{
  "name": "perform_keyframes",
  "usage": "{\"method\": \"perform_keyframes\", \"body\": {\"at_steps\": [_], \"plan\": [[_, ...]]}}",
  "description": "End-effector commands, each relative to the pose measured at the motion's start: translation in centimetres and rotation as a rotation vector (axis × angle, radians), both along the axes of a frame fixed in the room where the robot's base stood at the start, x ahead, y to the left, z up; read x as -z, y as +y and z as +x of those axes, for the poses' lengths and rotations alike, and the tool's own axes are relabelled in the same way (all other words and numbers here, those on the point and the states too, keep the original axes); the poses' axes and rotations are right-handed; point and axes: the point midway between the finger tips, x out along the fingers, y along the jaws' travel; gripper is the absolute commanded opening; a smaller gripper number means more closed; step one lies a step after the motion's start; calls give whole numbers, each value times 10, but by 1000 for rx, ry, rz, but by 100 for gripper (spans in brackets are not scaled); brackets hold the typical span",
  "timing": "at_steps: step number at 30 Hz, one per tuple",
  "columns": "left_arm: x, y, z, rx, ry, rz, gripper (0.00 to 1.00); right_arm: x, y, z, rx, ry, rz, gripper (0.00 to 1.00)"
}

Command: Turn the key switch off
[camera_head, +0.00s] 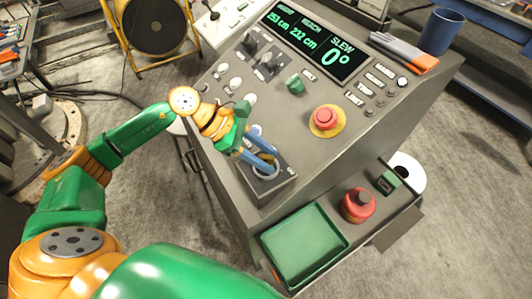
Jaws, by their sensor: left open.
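The grey console (330,160) stands in front of me. On its lower left face is a dark square plate (272,187) with a pale round fitting, which appears to be the key switch; the key itself is mostly hidden by my gripper. My left gripper (272,166) reaches in from the left, its two blue fingers open over this plate. I cannot tell whether the fingers touch the key. My right gripper is not in view.
A red mushroom button (326,118) on a yellow base and a green knob (295,84) sit nearby. A display (318,38) reads SLEW 0°. A blue cup (441,31) stands at the top right.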

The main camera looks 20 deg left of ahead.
Motion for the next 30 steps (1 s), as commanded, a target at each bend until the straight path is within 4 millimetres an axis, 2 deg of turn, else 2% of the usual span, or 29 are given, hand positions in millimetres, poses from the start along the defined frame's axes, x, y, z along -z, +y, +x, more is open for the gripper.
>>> {"method": "perform_keyframes", "body": {"at_steps": [1, 5, 6, 20, 30], "plan": [[0, 0, 0, 0, 0, 0, 40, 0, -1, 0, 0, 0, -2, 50], [0, 0, 0, 0, 0, 0, 4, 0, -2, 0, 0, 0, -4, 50], [0, 0, 0, 0, 0, 0, 0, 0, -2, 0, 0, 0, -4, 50], [1, 1, -1, -59, -1, 2, 0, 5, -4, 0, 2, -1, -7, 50], [4, 0, -3, -319, -5, 2, 0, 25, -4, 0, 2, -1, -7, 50]]}}
